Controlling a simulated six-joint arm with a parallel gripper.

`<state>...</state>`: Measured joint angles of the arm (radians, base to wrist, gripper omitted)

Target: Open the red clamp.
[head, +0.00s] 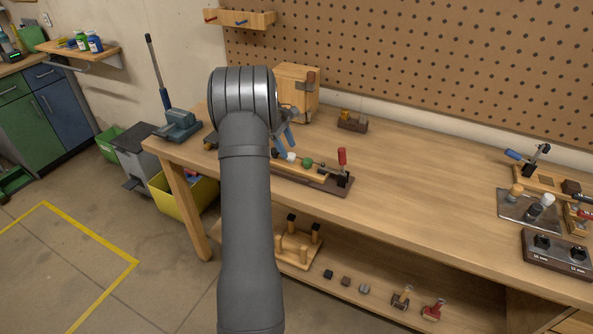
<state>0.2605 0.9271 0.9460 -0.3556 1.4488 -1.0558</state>
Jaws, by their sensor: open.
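The red clamp (342,158) stands at the right end of a long dark fixture base (330,186) on the workbench. Its red handle points nearly straight up from a black body. A wooden bar (300,171) lies along the fixture, with small white, green and dark knobs by it. My grey arm rises through the middle of the head view and covers the left end of the fixture. My gripper is hidden behind the arm, so its fingers cannot be made out. Blue handle-like parts (288,135) show just right of my arm, partly covered.
A wooden box (297,93) and a small wooden block (352,121) stand behind the fixture. A blue-handled clamp (525,160) and a metal plate with knobs (530,209) are at the far right. The benchtop (425,185) between is clear. A lower shelf holds small parts.

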